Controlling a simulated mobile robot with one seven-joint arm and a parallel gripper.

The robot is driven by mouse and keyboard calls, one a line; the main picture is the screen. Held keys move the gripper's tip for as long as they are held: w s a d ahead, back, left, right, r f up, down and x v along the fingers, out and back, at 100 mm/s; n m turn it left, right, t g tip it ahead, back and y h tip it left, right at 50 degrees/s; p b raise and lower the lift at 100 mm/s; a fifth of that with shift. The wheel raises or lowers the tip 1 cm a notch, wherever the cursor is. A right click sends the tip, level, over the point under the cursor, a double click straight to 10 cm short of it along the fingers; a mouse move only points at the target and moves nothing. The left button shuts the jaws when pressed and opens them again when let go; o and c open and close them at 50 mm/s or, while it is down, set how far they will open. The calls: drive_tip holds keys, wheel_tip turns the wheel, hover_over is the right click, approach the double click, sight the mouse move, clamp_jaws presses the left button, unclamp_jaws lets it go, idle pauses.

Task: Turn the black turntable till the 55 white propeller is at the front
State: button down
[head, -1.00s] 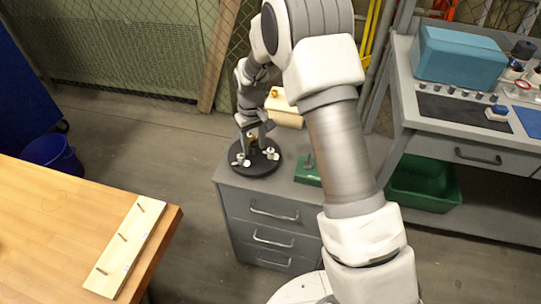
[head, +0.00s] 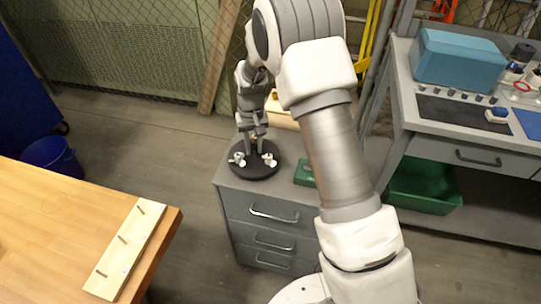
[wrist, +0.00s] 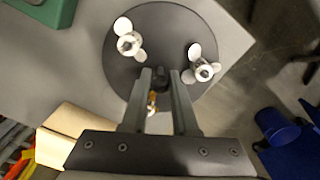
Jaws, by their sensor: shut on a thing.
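The round black turntable (head: 255,174) sits on the grey drawer cabinet; it also shows in the wrist view (wrist: 160,20). Two white propellers stand on it, one on the left (wrist: 128,42) and one on the right (wrist: 203,68) in the wrist view. In the head view they are at the left (head: 237,159) and right (head: 269,160) of the disc. No number is readable. A brass-coloured piece (wrist: 152,103) shows between my fingers, partly hidden. My gripper (wrist: 160,77) points down at the disc's middle and is shut on the dark centre knob (wrist: 160,82).
A green object (head: 304,172) stands on the cabinet (head: 275,190) to the right of the turntable. A cream block (wrist: 66,131) lies behind it. A wooden table (head: 75,225) with a pegged board is at the left, with a blue bucket (head: 52,154) beyond.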

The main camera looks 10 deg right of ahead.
drive_tip(key=shift+m, duration=1.8)
drive_tip(key=shift+m+p, duration=0.3)
drive_tip(key=shift+m, duration=1.4)
drive_tip(key=shift+m+p, duration=0.6)
drive_tip(key=shift+m, duration=1.1)
